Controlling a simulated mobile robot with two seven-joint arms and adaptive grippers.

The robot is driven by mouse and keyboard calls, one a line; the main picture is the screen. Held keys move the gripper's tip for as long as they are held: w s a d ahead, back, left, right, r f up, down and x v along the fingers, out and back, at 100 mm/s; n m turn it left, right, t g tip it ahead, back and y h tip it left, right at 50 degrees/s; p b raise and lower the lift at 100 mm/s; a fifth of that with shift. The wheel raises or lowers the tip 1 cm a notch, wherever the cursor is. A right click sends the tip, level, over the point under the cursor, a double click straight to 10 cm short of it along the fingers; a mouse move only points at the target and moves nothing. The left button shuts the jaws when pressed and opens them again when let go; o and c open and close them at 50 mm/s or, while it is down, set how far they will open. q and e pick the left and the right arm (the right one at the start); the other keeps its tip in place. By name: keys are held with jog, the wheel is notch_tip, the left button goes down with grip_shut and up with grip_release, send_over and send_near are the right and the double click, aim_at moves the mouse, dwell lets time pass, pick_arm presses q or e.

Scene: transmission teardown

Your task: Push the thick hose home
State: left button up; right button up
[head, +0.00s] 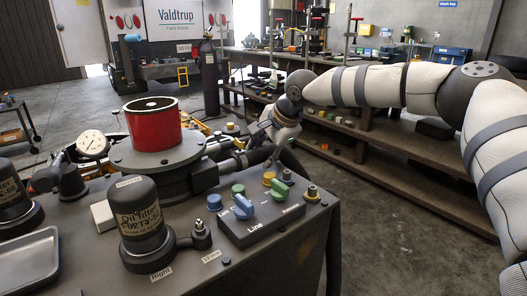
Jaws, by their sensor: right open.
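A thick dark hose (263,156) shows at the right rear of the bench, beside the round grey housing (175,172) that carries a red cylinder (152,124). It seems to bend down past the bench edge. My right arm reaches in from the right, and my right gripper (262,142) is low behind the control box, close to the hose. Its fingers are small and partly hidden among dark parts, so I cannot tell whether they touch the hose. How far the hose end sits on its fitting is not clear. My left gripper is out of view.
A control box (262,231) marked "Line" with coloured knobs stands at the bench's right edge. An oil filter (138,216) and a metal tray (28,262) are in front. A dial gauge (93,145) stands at left. Low shelves (385,178) lie beyond; the floor at right is clear.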

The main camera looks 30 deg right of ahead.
jog(key=v, duration=1.2)
